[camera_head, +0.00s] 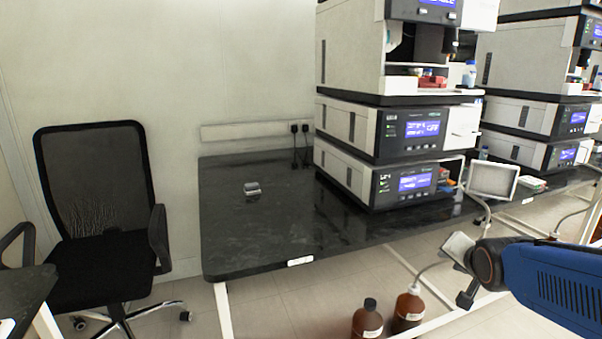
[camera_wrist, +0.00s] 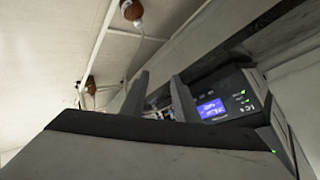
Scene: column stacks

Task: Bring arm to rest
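My arm (camera_head: 555,285) is blue with a dark wrist and reaches in from the right edge in the head view. My gripper (camera_head: 464,272) hangs in front of the bench's front edge, above the floor area. In the wrist view my gripper (camera_wrist: 160,92) shows two dark fingers standing apart, with nothing held between them. An instrument with a lit blue screen (camera_wrist: 211,108) shows behind and to the right of the fingers.
A black bench (camera_head: 255,235) carries stacked instruments (camera_head: 365,180) and a small grey object (camera_head: 252,188). A white-framed panel (camera_head: 492,180) stands near the gripper. Brown bottles (camera_head: 408,312) stand below the bench edge. An office chair (camera_head: 98,200) is at left. The bench's left part is mostly clear.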

